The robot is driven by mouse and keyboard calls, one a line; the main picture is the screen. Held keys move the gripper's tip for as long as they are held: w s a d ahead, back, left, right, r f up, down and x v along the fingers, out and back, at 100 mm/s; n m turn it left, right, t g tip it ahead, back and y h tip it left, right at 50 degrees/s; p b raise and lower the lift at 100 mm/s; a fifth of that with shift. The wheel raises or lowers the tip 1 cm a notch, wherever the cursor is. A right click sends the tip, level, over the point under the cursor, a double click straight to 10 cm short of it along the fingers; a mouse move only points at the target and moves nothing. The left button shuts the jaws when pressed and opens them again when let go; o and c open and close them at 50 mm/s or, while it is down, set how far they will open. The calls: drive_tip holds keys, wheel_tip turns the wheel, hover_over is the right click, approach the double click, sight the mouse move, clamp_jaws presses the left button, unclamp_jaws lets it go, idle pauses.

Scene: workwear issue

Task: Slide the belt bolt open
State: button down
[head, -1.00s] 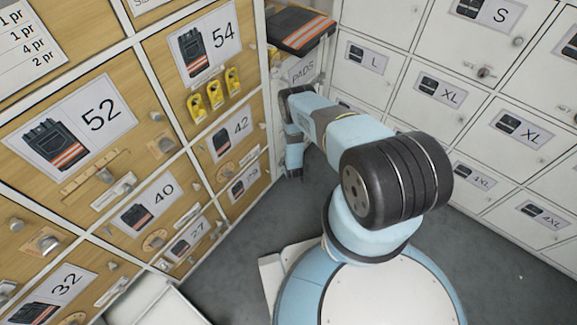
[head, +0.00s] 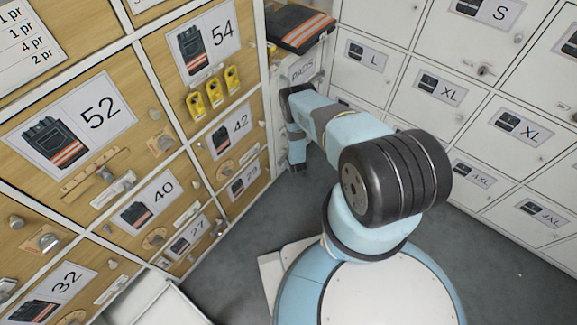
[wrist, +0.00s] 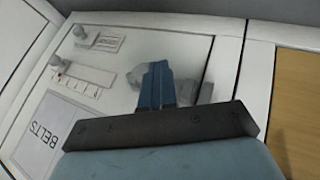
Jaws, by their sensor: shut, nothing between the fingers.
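In the wrist view, a white door carries a sign reading BELTS (wrist: 42,131). Grey metal hardware (wrist: 134,77) sits on the door right behind my fingers and is partly hidden by them. It looks like the belt bolt, but its position cannot be told. My gripper (wrist: 158,68) is shut and empty in front of it, and I cannot tell whether it touches. In the head view, my gripper (head: 298,168) hangs low in the corner between the wooden lockers and the white ones. The BELTS door cannot be made out there.
The BELTS door also bears a round knob (wrist: 80,32), a small plate (wrist: 108,41) and a scale strip with a red mark (wrist: 84,86). A wooden panel (wrist: 293,100) lies to the right. White lockers (head: 430,95) stand right; grey floor (head: 245,240) is clear.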

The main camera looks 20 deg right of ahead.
drive_tip(key=s+a+r, duration=0.3)
drive_tip(key=s+r, duration=0.4)
drive_tip(key=s, duration=0.2)
drive_tip(key=shift+a, duration=0.2)
